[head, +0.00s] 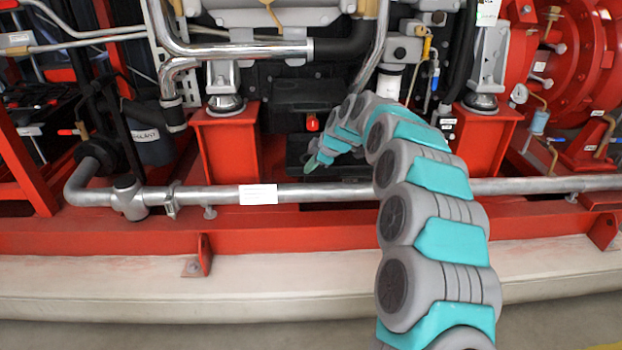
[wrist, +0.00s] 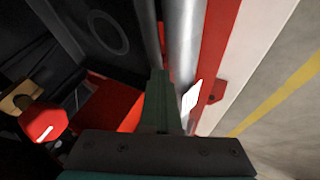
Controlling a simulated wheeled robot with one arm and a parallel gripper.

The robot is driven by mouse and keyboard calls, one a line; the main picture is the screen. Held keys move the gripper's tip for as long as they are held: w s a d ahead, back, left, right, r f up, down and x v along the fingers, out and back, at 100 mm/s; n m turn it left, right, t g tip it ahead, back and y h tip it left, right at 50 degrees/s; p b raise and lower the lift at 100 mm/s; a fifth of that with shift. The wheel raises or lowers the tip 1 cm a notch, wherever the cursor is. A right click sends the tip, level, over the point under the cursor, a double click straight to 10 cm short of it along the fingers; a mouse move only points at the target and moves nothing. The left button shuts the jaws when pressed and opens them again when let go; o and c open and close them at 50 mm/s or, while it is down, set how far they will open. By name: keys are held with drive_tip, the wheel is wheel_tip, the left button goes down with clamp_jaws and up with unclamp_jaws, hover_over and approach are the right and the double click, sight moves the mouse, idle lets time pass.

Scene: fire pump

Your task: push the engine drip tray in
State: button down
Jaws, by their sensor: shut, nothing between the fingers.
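The engine drip tray (head: 298,150) appears to be the low black piece under the engine, between two red pedestals and behind the silver pipe. My arm covers its right part. My gripper (head: 313,163) is shut and empty, with its green fingertips low in front of the tray near the pipe. Whether they touch the tray is hard to tell. In the wrist view my shut fingers (wrist: 160,92) point along the pipe. A black surface with a ring mark (wrist: 105,30) lies beyond them; I cannot tell for sure that it is the tray.
The silver pipe (head: 330,192) crosses in front, with a white label. Red pedestals (head: 229,150) (head: 485,140) stand on both sides. A red knob (head: 312,123) is above the tray; it also shows in the wrist view (wrist: 43,123). The floor in front is clear.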

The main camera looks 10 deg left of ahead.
drive_tip(key=shift+w+a+f+b, duration=0.1)
drive_tip(key=shift+w+a+b, duration=0.1)
drive_tip(key=shift+w, duration=0.55)
drive_tip(key=shift+w+a+f+b, duration=0.1)
drive_tip(key=shift+w+a+b, duration=0.1)
drive_tip(key=shift+w, duration=0.5)
drive_tip(key=shift+w+r, duration=0.3)
drive_tip(key=shift+w, duration=0.05)
drive_tip(key=shift+w+a+r, duration=0.1)
drive_tip(key=shift+r, duration=0.05)
